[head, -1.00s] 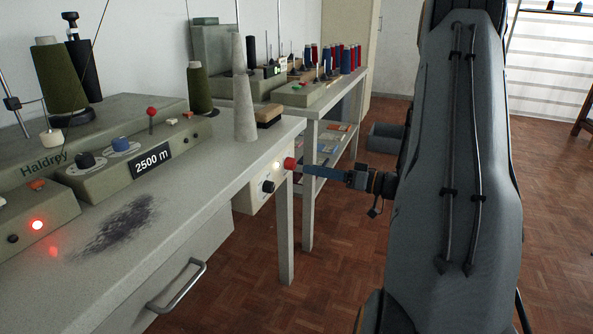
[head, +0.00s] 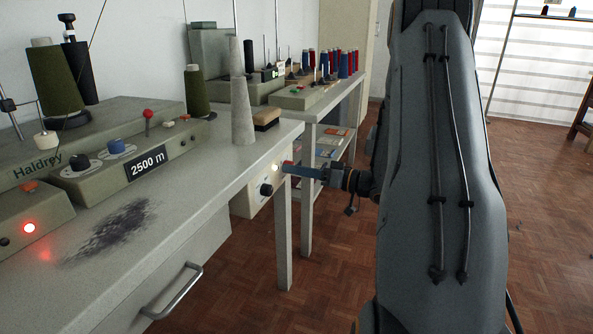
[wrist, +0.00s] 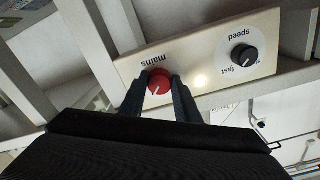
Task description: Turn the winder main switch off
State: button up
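The main switch is a red round knob (wrist: 159,82) labelled "mains" on a pale panel (wrist: 128,68) in the wrist view. A white pointer line on the knob slants toward the lower left of that view. My gripper (wrist: 160,77) has one finger on each side of the knob, very close to it; whether they touch cannot be told. In the head view my gripper (head: 302,171) reaches the panel (head: 243,204) from the right and hides most of the red knob (head: 287,163).
A lit pale lamp (wrist: 200,80) and a black speed dial (wrist: 243,54) sit beside the knob. A red lamp (head: 29,228) glows on the winder (head: 100,110) on the table. Thread cones (head: 243,110) stand above. The table leg (head: 283,235) is close to my gripper.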

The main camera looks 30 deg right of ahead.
jog(key=shift+n+p, duration=0.4)
jog(key=n+p, duration=0.5)
jog(key=n, duration=1.2)
jog(key=shift+w+d+p, duration=0.1)
jog(key=shift+d+p, duration=0.05)
jog(key=shift+p, duration=0.25)
jog(key=shift+n, duration=0.3)
jog(key=o, duration=1)
jog(key=shift+o, duration=0.2)
